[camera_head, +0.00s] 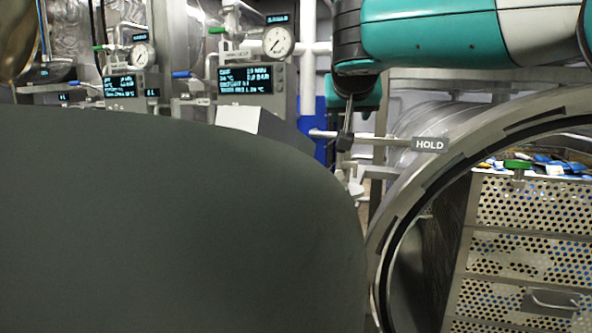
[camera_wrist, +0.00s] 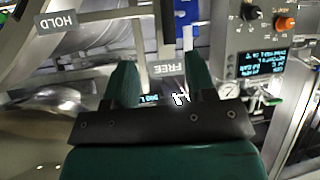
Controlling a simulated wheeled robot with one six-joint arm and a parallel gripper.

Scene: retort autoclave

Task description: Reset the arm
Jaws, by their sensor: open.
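My gripper (camera_wrist: 162,82) is open in the wrist view, its two green fingers apart with nothing clearly held between them. A grey FREE label (camera_wrist: 166,70) shows beyond the gap between the fingers. A HOLD label (camera_wrist: 62,22) is at the upper left of that view. In the head view my teal arm (camera_head: 430,32) reaches in from the upper right and bends down at the top centre. The HOLD label (camera_head: 430,145) sits on a metal bar just below it. The fingertips are hard to make out in the head view.
A large round metal rim (camera_head: 408,190) stands open at the right, with a perforated metal basket stack (camera_head: 520,205) inside. A large dark curved surface (camera_head: 180,220) fills the lower left. Control panels (camera_head: 245,79) and a gauge (camera_head: 278,41) are behind; a panel (camera_wrist: 262,65) also shows in the wrist view.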

